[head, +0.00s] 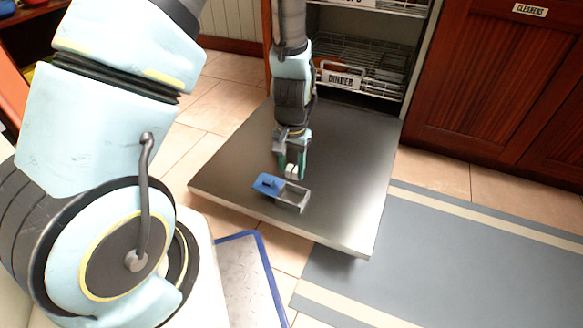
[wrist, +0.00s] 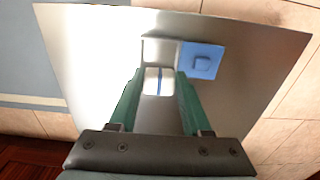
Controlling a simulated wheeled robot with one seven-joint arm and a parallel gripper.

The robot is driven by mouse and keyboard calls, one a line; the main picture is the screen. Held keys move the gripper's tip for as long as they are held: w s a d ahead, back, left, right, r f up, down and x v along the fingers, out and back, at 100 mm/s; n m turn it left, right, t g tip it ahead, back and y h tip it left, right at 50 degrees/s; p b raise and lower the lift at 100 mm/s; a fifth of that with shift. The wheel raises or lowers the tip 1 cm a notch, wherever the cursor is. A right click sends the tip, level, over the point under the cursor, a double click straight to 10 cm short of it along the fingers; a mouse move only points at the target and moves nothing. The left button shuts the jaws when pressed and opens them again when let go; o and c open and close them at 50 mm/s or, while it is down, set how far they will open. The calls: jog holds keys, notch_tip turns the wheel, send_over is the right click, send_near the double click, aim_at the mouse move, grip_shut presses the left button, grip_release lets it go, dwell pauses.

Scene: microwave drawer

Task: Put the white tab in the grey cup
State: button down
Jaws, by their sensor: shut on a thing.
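My gripper (head: 291,168) points down over the open metal door, just behind the grey cup in the head view. Its green fingers are shut on the white tab (wrist: 152,82), which has a blue stripe in the wrist view. The tab also shows as a small white patch in the head view (head: 291,170). The open grey cup (head: 292,198) sits on the door beside a blue lid (head: 268,185). In the wrist view the tab covers part of the cup (wrist: 160,46), with the blue lid (wrist: 202,61) to the right. I cannot tell the tab's height above the cup.
The lowered door (head: 345,190) is mostly bare around the cup. Behind it stand wire racks (head: 360,65) with a "DINNER" label. Wooden cabinets (head: 490,80) are at the right, and a grey striped mat (head: 440,250) lies on the floor.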

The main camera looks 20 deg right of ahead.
jog(key=shift+f+b, duration=2.55)
jog(key=shift+f, duration=0.1)
jog(key=shift+f+b, duration=0.7)
jog(key=shift+f, duration=1)
jog(key=shift+c, duration=1.4)
grip_release()
notch_tip(320, 180, up, 6)
jog(key=p, duration=0.6)
jog(key=shift+s+a+r, duration=0.15)
jog(key=shift+r, duration=0.1)
jog(key=shift+r+p, duration=0.8)
jog(key=shift+p, duration=0.2)
jog(key=shift+w, duration=0.2)
